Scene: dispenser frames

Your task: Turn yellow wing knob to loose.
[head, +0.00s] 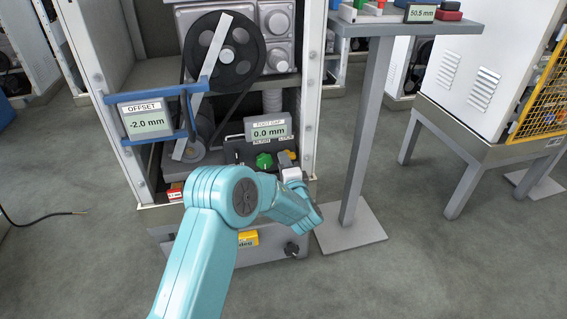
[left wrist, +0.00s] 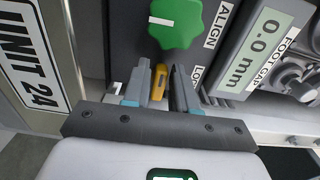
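The yellow wing knob (left wrist: 158,82) shows in the left wrist view just below a green knob (left wrist: 177,22), on a dark panel. My left gripper (left wrist: 160,88) has its two grey fingers parted, one on each side of the yellow knob. A thin dark gap shows between the knob and the right finger, so the fingers look open around it. In the head view my left gripper (head: 287,161) is at the panel, right of the green knob (head: 264,161); the yellow knob is largely hidden there. My right gripper is not in view.
A foot gap display (head: 268,130) reads 0.0 mm above the knobs. An offset display (head: 146,119) reads -2.0 mm at the left. The cabinet's right post (head: 308,95) stands close to my gripper. A pedestal table (head: 365,130) is to the right.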

